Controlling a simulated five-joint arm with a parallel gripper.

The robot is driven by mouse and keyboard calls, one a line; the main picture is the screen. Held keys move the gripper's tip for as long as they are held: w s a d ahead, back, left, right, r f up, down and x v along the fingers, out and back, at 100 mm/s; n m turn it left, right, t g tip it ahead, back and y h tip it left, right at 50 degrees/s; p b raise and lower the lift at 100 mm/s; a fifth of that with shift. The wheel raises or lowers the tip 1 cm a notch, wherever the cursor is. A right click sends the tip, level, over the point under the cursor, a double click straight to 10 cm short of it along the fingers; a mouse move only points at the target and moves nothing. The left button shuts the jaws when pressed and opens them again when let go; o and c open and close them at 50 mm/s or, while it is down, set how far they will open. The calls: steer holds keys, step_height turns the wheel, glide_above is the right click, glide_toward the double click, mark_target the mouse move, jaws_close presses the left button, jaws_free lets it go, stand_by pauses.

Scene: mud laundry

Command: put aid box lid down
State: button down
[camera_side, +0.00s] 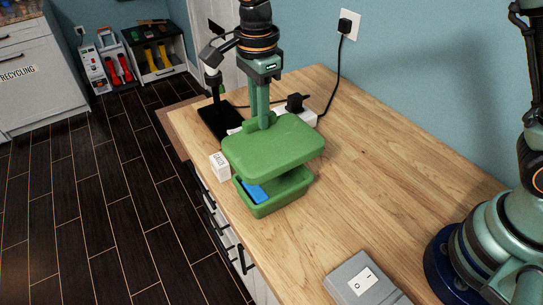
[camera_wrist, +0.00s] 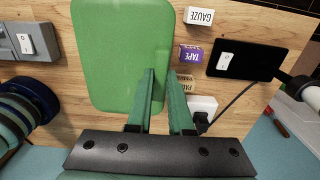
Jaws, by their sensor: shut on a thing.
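The green aid box lid (camera_side: 272,150) is held over the green aid box (camera_side: 267,208) in the side view. The lid is roughly level, and a gap shows between it and the box at the front. A blue item (camera_side: 256,194) lies inside the box; the rest of the inside is hidden by the lid. My gripper (camera_side: 265,124) is shut on the lid's far edge. In the wrist view the lid (camera_wrist: 118,50) reaches out from between my gripper's fingers (camera_wrist: 162,72) and hides the box below it.
A white gauze carton (camera_side: 220,167) stands left of the box. A purple tape carton (camera_wrist: 189,54), black pad (camera_side: 222,120) and white power strip (camera_wrist: 203,105) are nearby. A grey switch box (camera_side: 365,283) is at the front. The wooden top right of the box is clear.

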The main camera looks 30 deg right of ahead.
step_height(320, 180, up, 9)
steer(key=s+f, duration=0.4)
steer(key=s, duration=1)
step_height(320, 180, down, 19)
steer(key=shift+f, duration=0.15)
steer(key=shift+f, duration=0.15)
steer(key=c, duration=0.8)
jaws_free()
